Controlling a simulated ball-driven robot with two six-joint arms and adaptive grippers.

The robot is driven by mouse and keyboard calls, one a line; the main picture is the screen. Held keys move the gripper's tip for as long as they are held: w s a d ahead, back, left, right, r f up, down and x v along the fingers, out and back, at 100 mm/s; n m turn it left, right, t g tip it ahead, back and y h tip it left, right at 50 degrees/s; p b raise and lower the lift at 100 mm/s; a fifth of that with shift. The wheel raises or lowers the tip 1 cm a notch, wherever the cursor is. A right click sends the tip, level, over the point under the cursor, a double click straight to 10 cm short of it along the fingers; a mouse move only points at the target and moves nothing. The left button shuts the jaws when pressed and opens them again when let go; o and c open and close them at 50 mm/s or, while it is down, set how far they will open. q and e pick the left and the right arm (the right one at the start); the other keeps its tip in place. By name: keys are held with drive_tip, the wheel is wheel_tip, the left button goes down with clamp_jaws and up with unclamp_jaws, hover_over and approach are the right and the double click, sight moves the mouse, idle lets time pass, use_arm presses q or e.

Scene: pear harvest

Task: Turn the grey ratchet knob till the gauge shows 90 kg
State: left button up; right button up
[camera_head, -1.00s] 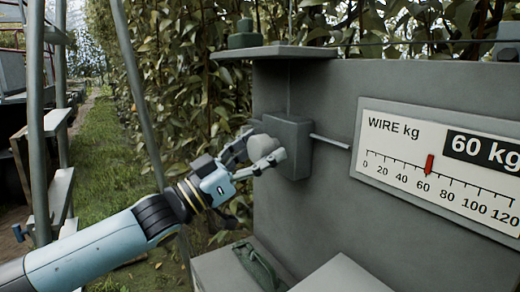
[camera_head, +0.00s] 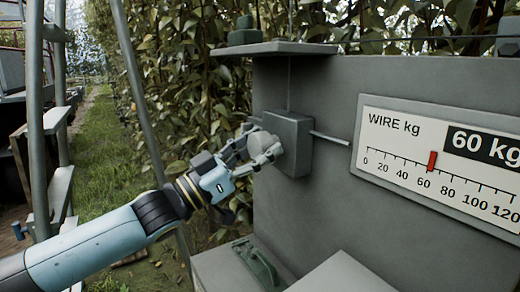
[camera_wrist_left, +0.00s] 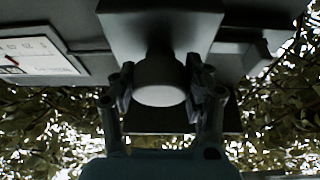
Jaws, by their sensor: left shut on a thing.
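The grey ratchet knob (camera_head: 264,146) sticks out of a grey box (camera_head: 292,135) on the large grey panel. My left gripper (camera_head: 262,148) is shut on the knob, with its fingers on either side. In the left wrist view the round knob (camera_wrist_left: 160,82) sits between the two fingers (camera_wrist_left: 162,92). The white gauge (camera_head: 440,175) is on the panel to the right, labelled WIRE kg, and its display (camera_head: 485,146) reads 60 kg. My right gripper is not in view.
A grey shelf (camera_head: 275,48) juts out above the box. A thin rod (camera_head: 330,138) runs from the box to the gauge. Below are grey ledges and a dark green tool-like thing (camera_head: 257,265). A ladder-like frame (camera_head: 38,130) stands at left; leafy hedge lies behind.

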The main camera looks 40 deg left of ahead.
use_arm(q)
drive_tip(key=m+g+h+b, duration=0.1)
drive_tip(key=m, duration=0.2)
drive_tip(key=m+g+h, duration=0.1)
drive_tip(key=m, duration=0.2)
drive_tip(key=shift+m+h+b, duration=0.4)
drive_tip(key=shift+a+m+g+h+b, duration=0.1)
drive_tip(key=shift+m+g+h+b, duration=0.55)
drive_tip(key=shift+m, duration=2.15)
drive_tip(key=shift+g+p, duration=0.3)
drive_tip(key=shift+g, duration=0.25)
drive_tip(key=o, duration=1.2)
drive_tip(key=v, duration=1.2)
